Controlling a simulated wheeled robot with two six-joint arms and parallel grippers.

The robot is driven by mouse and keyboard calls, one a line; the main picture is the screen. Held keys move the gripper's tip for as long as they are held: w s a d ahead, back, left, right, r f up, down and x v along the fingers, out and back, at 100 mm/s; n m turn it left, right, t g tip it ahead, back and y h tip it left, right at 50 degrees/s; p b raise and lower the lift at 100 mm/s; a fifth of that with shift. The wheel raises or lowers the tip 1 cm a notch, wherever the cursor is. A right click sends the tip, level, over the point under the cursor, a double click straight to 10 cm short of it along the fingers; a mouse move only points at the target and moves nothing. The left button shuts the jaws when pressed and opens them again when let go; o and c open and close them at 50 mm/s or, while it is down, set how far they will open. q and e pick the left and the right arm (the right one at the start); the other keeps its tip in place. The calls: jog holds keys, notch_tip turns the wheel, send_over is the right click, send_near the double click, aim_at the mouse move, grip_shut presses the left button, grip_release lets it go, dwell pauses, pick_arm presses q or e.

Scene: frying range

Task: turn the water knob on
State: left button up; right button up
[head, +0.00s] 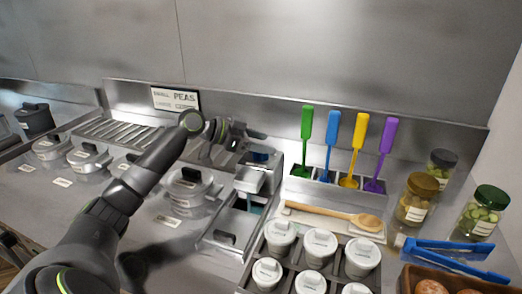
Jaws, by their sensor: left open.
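My left gripper (250,140) reaches in from the left, over the back of the counter, and is open with nothing seen between its fingers. It is just above a metal unit with a silver block (250,179) at its front and a blue-tinted part (260,157) behind. Below the block is a narrow metal well (222,242) with some blue-green inside. I cannot make out the water knob clearly; it may be hidden by the gripper or wrist. I cannot tell whether the gripper touches the unit. My right gripper is not in view.
Green, blue, yellow and purple spatulas (331,142) stand in a metal holder right of the gripper. A wooden spoon (335,214), lidded white cups (319,243), jars (416,198) and blue tongs (455,256) lie further right. Lidded pots (89,157) sit left. A steel wall rises behind.

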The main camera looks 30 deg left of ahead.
pick_arm(q)
notch_tip(320, 180, up, 7)
jog(key=shift+r+b, duration=0.2)
jog(key=shift+b, duration=0.1)
dwell(0.4)
